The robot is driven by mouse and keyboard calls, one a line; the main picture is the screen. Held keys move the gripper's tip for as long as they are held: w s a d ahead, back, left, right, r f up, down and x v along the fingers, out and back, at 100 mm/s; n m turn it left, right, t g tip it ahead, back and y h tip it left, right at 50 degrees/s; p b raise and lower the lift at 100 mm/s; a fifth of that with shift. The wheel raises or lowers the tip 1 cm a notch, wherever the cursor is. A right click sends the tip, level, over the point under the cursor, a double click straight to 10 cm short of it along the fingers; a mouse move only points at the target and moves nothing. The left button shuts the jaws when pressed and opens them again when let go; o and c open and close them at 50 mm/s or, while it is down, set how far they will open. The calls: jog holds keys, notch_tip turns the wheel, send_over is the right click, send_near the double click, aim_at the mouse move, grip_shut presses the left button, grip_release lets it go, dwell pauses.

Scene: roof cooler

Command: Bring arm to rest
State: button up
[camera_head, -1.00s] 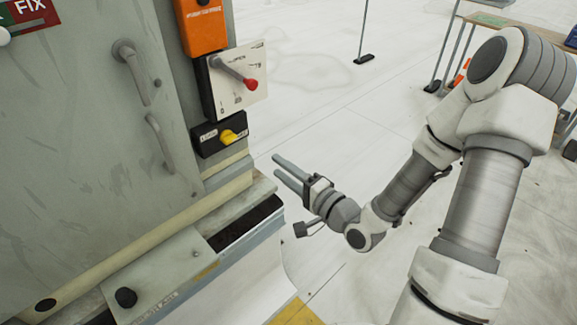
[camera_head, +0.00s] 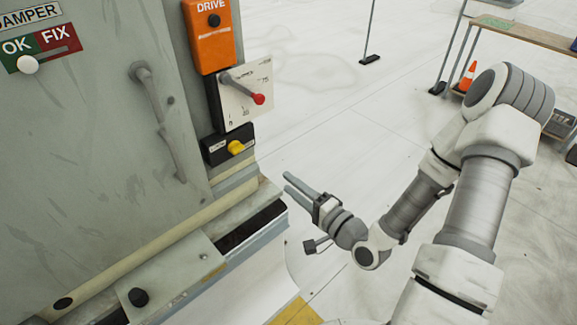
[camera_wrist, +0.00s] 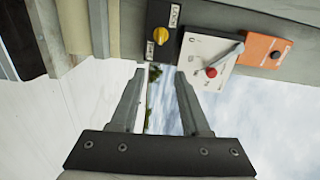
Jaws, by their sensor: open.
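My gripper (camera_head: 299,186) is open and empty, at the end of my bent arm, in free space to the right of the grey cabinet (camera_head: 85,150). In the head view its fingers point up and left toward the cabinet's right edge, below the black box with the yellow knob (camera_head: 236,147). In the wrist view the two fingers of my gripper (camera_wrist: 160,75) stand apart with nothing between them. The yellow knob (camera_wrist: 160,35) shows just above the fingertips there, apart from them.
A red-tipped lever (camera_head: 258,98) and an orange DRIVE box (camera_head: 210,35) are on the cabinet edge. A ledge with a black knob (camera_head: 138,297) juts out below. A table (camera_head: 525,32) and an orange cone (camera_head: 467,77) stand at the back right. The pale floor between is clear.

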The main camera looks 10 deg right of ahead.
jog(key=w+d+r+n+g+h, duration=0.1)
jog(key=w+d+n+g+h, duration=0.2)
jog(key=d+n+g+h, duration=0.35)
jog(key=s+d+r+n+h, duration=0.25)
jog(key=r+h, duration=0.25)
jog(key=r, duration=0.5)
jog(key=s+a+r+g, duration=0.1)
jog(key=s+r, duration=0.3)
jog(key=s, duration=0.5)
jog(key=s+a+r+n+g+y, duration=0.1)
jog(key=s+r, duration=0.3)
jog(key=s, duration=0.6)
jog(key=shift+s+a+r+n+g, duration=0.35)
jog(key=shift+a+g, duration=0.1)
jog(key=shift+a, duration=0.45)
jog(key=shift+y, duration=0.25)
